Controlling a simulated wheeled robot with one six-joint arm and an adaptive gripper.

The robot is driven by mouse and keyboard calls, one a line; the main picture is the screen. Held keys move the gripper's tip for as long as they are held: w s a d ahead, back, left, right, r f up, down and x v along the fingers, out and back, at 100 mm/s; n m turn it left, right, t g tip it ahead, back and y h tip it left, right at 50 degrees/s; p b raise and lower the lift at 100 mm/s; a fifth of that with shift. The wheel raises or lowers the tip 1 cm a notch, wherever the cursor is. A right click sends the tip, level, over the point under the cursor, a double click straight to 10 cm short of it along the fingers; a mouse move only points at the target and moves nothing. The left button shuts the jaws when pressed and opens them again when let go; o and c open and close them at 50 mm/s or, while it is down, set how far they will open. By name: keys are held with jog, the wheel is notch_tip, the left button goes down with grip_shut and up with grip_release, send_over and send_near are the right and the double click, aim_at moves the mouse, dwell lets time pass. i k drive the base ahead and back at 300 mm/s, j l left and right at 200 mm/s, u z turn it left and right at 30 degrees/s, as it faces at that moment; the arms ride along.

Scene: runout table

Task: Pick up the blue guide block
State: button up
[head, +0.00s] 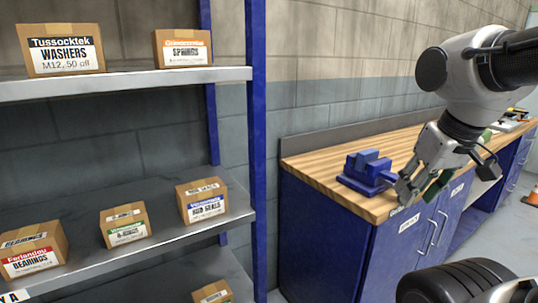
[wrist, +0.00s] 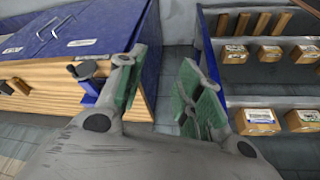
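A blue vise-like object (head: 357,176) sits on the wooden bench top near its front left corner, with a lighter blue block-shaped part (head: 372,160) at its top. I cannot tell whether that part is a separate guide block; no other loose blue block shows clearly. My gripper (head: 416,191) is open and empty, just right of the vise and near the bench's front edge. In the wrist view my gripper (wrist: 165,62) shows its green-padded fingers well apart with nothing between them. The vise (wrist: 88,70) shows partly there, left of the fingers, partly hidden by one finger.
The wooden bench top (head: 315,163) stands over blue cabinets (head: 395,258) with handles. A blue-posted shelf (head: 120,85) with several cardboard boxes stands at the left. A tyre-like black wheel (head: 450,285) shows at the bottom. An orange cone (head: 532,196) is at the far right.

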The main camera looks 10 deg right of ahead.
aim_at(364, 156)
jog(key=i+l+z, duration=0.45)
jog(key=i, duration=0.35)
